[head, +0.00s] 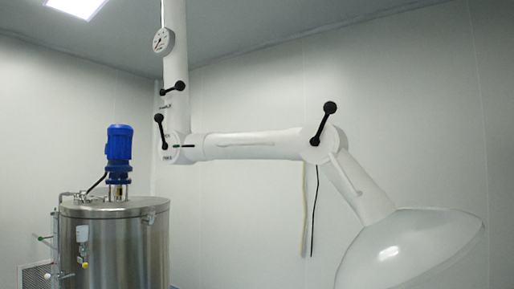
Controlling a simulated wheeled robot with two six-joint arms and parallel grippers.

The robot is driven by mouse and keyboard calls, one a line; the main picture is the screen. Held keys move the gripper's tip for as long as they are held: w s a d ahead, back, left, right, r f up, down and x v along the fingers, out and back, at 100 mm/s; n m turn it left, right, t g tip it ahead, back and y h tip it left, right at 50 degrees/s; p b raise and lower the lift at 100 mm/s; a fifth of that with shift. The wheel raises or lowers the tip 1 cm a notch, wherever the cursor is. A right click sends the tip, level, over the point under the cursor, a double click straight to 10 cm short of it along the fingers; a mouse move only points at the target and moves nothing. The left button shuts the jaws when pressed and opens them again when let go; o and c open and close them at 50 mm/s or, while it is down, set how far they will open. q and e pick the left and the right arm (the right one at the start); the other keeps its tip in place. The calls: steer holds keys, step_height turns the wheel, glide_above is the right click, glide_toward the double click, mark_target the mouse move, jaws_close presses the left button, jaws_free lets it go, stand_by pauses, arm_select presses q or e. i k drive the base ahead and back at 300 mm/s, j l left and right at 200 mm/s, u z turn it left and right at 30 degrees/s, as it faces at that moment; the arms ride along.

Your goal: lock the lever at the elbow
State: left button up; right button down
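A white jointed extraction arm (245,146) hangs from the ceiling. At its right-hand joint, where the level tube meets the tube sloping down to the hood, a black lever (322,122) tilts up and right, with a ball at its top end. At the left-hand joint, below the vertical tube, another black lever (160,132) stands nearly upright, ball at top. A third black lever (173,89) sits higher on the vertical tube, pointing right and slightly up. I cannot tell whether any lever is locked. Neither of my grippers is in view.
A translucent white hood (410,250) hangs at the lower right. A steel tank (115,245) with a blue motor (119,142) stands at the lower left. A round gauge (162,41) is on the vertical tube. Two thin cords (304,210) hang below the level tube.

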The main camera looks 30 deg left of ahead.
mark_target(159, 118)
steer(key=u, duration=1.55)
steer(key=i+j, duration=0.25)
steer(key=i+j+z, duration=0.15)
steer(key=j, duration=0.35)
steer(key=i+j, duration=0.3)
steer(key=i+j+z, duration=0.15)
steer(key=j, duration=0.35)
steer(key=i+j, duration=0.25)
steer(key=j, duration=0.15)
steer(key=i+j+z, duration=0.1)
steer(key=j, duration=0.3)
steer(key=i+j+z, duration=0.1)
steer(key=i+j, duration=0.15)
steer(key=j, duration=0.2)
steer(key=i+j, duration=0.2)
steer(key=j, duration=0.25)
steer(key=z, duration=0.05)
